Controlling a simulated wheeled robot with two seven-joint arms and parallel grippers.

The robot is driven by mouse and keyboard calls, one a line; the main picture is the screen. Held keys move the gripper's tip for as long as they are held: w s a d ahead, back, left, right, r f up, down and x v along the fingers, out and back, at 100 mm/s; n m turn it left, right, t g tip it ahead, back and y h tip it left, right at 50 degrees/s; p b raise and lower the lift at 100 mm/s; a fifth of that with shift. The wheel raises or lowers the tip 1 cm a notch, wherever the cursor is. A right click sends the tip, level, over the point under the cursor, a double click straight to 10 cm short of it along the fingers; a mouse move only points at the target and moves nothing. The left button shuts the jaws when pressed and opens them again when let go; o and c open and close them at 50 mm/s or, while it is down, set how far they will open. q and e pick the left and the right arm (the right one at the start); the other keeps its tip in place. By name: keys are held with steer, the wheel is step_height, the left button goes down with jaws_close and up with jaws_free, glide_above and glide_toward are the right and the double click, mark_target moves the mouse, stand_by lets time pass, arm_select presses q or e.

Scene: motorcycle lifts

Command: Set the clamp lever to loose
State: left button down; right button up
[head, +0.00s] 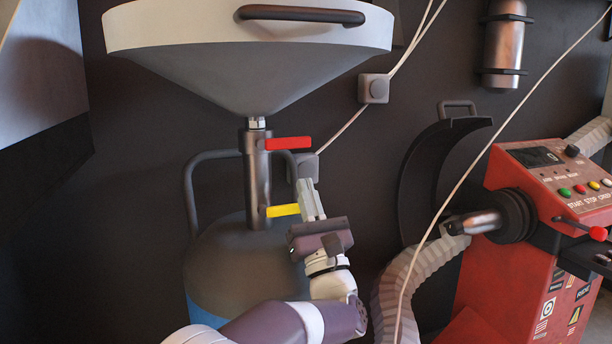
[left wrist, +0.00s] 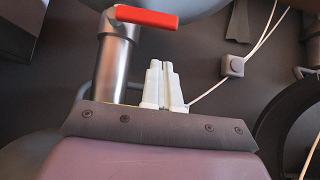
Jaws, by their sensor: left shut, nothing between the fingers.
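A yellow lever (head: 282,210) sticks out to the right, level, from the lower part of a dark vertical tube (head: 257,180). A red lever (head: 288,143) sticks out the same way higher up; it also shows in the left wrist view (left wrist: 147,17). The frames do not show which one is the clamp lever. My left gripper (head: 308,187) is shut and empty, its fingers pointing up. In the head view they stand just right of the yellow lever's tip; I cannot tell if they touch. In the left wrist view the gripper (left wrist: 161,66) mostly hides the yellow lever.
The tube joins a large funnel (head: 250,60) above to a rounded tank (head: 240,265) with a grey handle. A red machine (head: 545,200) with buttons and a red-knobbed lever (head: 597,233) stands at right. A grey hose (head: 405,275) and a thin cable run between.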

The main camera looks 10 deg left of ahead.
mark_target(283, 143)
arm_select(q)
steer(key=r, duration=0.2)
steer(key=r+b, duration=0.1)
steer(key=r, duration=0.1)
steer(key=shift+w+a+r, duration=0.15)
steer(key=shift+w+r, duration=0.05)
steer(key=shift+r, duration=0.1)
arm_select(e)
steer(key=shift+f, duration=0.7)
arm_select(q)
steer(key=shift+w, duration=0.1)
arm_select(e)
steer(key=shift+s, duration=0.1)
